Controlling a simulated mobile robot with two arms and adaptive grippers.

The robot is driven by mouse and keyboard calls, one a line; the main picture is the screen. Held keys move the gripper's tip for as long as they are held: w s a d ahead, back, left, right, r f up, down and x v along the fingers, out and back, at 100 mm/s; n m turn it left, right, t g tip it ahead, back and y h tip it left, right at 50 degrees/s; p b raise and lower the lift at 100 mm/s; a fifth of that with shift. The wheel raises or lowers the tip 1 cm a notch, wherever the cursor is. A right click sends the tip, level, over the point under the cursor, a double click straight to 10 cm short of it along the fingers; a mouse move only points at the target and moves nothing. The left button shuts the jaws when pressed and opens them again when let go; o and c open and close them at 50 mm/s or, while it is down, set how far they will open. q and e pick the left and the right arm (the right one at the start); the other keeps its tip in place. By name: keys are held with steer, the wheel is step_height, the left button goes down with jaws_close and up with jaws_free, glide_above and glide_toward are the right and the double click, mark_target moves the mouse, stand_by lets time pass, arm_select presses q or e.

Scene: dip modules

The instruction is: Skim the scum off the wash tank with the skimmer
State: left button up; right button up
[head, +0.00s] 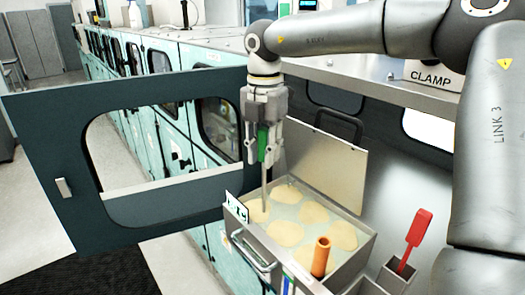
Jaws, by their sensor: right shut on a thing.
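The wash tank (352,262) is an open metal box with several flat beige patches of scum (286,233) spread on its pale liquid. My right gripper (264,160) is above the tank's back left part. It is shut on the green handle of the skimmer (263,143), which hangs upright. A thin grey shaft runs down from it to the scum near the left corner. The skimmer's lower end is hard to make out, so I cannot tell how deep it sits. My left gripper is not in view.
An orange cylinder (321,257) stands at the tank's front. A red-handled tool (415,236) leans in a metal holder at right. A pale panel (325,168) with a black handle stands behind the tank. An open dark door (55,150) reaches out to the left.

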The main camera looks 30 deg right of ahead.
steer(key=s+b, duration=0.4)
steer(key=s, duration=0.4)
steer(key=shift+d, duration=0.3)
stand_by(0.4)
steer(key=shift+s+b, duration=0.1)
steer(key=shift+b, duration=0.25)
steer(key=s+b, duration=0.4)
steer(key=s, duration=0.5)
steer(key=shift+s+d, duration=0.15)
steer(key=shift+s, duration=0.05)
stand_by(0.6)
steer(key=shift+d, duration=0.15)
